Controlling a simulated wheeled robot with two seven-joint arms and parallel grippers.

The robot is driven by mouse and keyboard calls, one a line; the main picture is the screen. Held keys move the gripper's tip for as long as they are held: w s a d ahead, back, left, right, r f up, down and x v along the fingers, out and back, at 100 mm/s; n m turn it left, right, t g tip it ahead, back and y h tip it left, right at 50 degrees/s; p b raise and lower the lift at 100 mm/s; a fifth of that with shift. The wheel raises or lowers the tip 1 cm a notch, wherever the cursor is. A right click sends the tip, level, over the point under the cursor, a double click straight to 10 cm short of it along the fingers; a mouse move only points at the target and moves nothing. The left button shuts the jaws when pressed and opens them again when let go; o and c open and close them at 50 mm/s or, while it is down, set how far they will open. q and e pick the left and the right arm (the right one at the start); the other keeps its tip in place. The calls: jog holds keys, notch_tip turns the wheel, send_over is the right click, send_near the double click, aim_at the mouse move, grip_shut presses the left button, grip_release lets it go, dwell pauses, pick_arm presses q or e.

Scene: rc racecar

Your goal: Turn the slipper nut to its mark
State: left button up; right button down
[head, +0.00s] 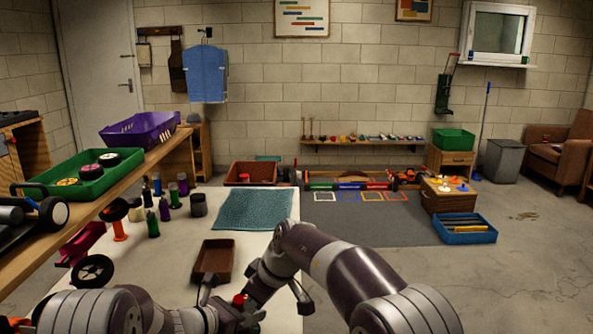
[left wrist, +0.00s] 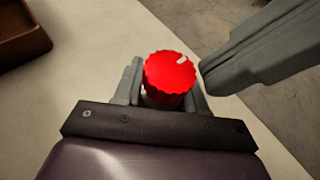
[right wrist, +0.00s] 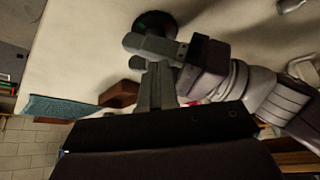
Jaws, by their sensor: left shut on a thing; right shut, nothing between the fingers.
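The slipper nut is a red, ridged round knob (left wrist: 170,73) with a white mark near the upper right of its top in the left wrist view. It also shows small in the head view (head: 238,299). My left gripper (left wrist: 168,92) is shut on it, one finger on each side. My right gripper (right wrist: 154,84) is shut and empty. Its grey fingers come in from the upper right in the left wrist view, close beside the nut; I cannot tell whether they touch it. What lies under the nut, and any target mark, are hidden.
A brown tray (head: 214,259) lies on the pale table just beyond the grippers, with a teal mat (head: 253,209) behind it. A black wheel (head: 92,270) and several bottles stand to the left. The table's right edge is near, with open floor beyond.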

jog(key=shift+a, duration=0.1)
notch_tip(320, 180, up, 6)
jog(key=shift+s+d, duration=0.3)
dwell(0.3)
pick_arm(q)
jog(key=o, duration=1.2)
